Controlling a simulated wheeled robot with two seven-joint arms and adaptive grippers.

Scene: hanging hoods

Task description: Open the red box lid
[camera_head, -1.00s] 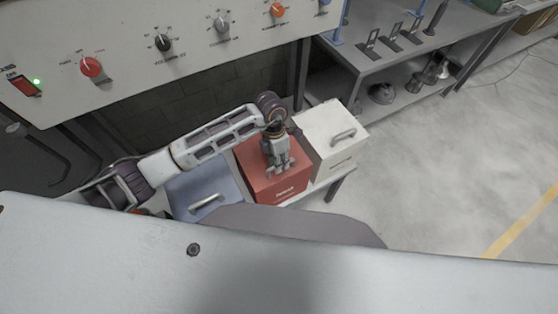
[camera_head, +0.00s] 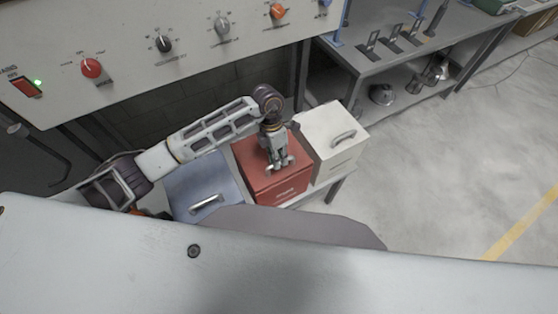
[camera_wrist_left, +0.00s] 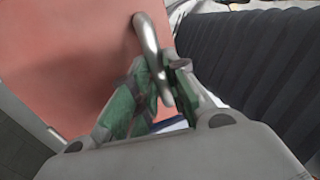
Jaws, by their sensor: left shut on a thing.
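The red box (camera_head: 277,186) stands between a blue box and a white box on a low bench. Its lid (camera_wrist_left: 75,60) fills much of the left wrist view as a flat red surface. A curved metal handle (camera_wrist_left: 147,42) sits on the lid. My left gripper (camera_head: 281,165) is over the red box, its fingers pointing down at the lid. In the left wrist view its green-padded fingers (camera_wrist_left: 160,85) are shut around the handle. In the head view the gripper hides the handle. I cannot tell whether the lid is raised. My right gripper is not in view.
The blue box (camera_head: 190,183) is close on the left, the white box (camera_head: 330,128) close on the right; both have handles. A control panel (camera_head: 150,35) with knobs stands behind. A grey shelf (camera_head: 390,65) is at the upper right. The floor at right is clear.

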